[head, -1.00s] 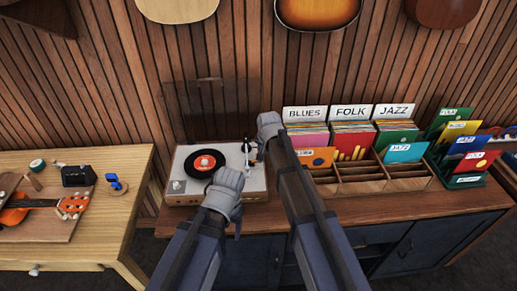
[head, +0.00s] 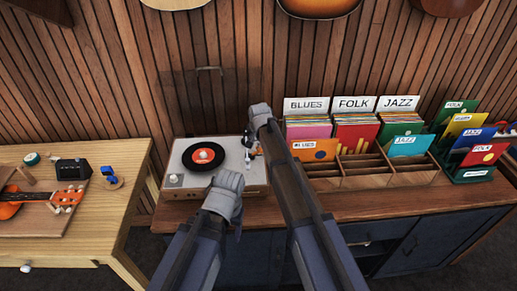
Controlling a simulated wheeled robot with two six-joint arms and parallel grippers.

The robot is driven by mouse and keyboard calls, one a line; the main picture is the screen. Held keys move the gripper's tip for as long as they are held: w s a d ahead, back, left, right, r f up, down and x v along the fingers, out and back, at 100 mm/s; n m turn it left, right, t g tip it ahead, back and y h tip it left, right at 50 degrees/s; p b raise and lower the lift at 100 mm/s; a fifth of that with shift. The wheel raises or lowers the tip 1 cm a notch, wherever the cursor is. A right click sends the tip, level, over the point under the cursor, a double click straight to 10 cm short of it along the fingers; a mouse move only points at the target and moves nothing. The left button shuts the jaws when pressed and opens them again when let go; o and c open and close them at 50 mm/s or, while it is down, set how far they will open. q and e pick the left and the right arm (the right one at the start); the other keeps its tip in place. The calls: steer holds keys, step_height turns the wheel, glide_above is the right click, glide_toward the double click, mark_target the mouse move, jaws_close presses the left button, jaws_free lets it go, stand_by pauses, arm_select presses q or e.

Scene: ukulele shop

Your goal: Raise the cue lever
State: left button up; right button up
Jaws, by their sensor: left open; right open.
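The turntable (head: 178,181) stands on the wooden cabinet, with a black record with an orange label (head: 204,154) on its platter. The tonearm (head: 247,146) is at the right side of the deck, partly hidden by my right gripper. The cue lever is too small to make out there. My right gripper (head: 258,115) is over the back right corner of the turntable, close to the tonearm's base; its fingertips are hard to see. My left gripper (head: 225,182) is over the front right part of the deck, beside the record, and appears empty.
Record bins (head: 385,178) labelled Blues, Folk and Jazz stand right of the turntable. A green rack of sleeves (head: 466,176) is further right. A wooden bench (head: 104,229) with a ukulele (head: 12,209) is at left. Guitars hang on the wall above.

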steer(key=shift+b+x, duration=0.5)
steer(key=shift+x, duration=0.55)
steer(key=shift+c, duration=0.4)
jaws_close()
